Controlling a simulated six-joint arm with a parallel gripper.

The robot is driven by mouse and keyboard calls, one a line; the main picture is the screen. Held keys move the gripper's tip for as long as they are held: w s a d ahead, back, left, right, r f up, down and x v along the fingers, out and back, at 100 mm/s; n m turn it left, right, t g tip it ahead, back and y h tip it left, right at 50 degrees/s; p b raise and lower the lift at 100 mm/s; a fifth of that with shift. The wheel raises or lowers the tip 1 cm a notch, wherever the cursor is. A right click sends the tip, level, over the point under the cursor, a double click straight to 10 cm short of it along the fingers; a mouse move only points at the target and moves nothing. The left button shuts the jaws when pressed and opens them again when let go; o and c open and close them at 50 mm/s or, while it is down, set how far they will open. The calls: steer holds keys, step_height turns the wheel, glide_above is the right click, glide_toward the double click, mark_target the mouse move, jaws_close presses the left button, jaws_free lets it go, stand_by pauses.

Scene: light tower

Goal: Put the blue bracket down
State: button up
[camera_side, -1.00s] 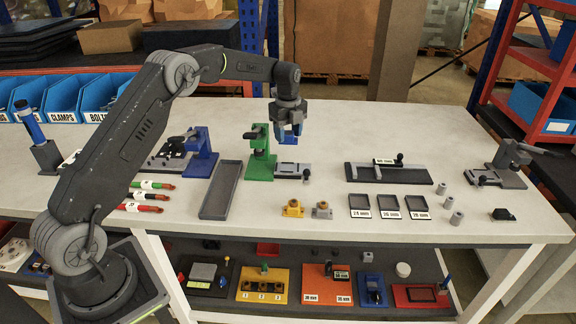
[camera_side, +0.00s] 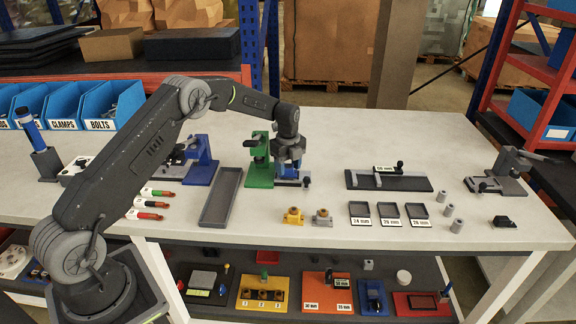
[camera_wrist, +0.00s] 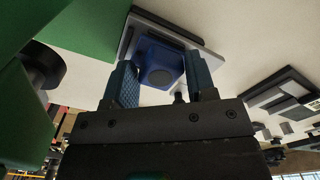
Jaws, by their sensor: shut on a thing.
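My gripper (camera_wrist: 161,88) is shut on the blue bracket (camera_wrist: 158,63), which sits between its two blue textured fingers in the wrist view. The bracket is over a flat grey plate (camera_wrist: 207,32); I cannot tell whether it touches it. In the side view my gripper (camera_side: 289,174) points down, low over the small grey fixture with a black knob (camera_side: 306,181), just right of the green stand. The gripper hides most of the fixture and the bracket there.
The green stand (camera_side: 259,165) is close on the left and fills the left edge of the wrist view. A dark empty tray (camera_side: 220,198) lies further left. Yellow (camera_side: 293,216) and grey (camera_side: 322,217) small parts stand in front. A slide fixture (camera_side: 390,183) is to the right.

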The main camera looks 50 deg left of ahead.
steer(key=shift+f, duration=0.15)
steer(key=o, duration=1.2)
steer(key=shift+c, duration=0.2)
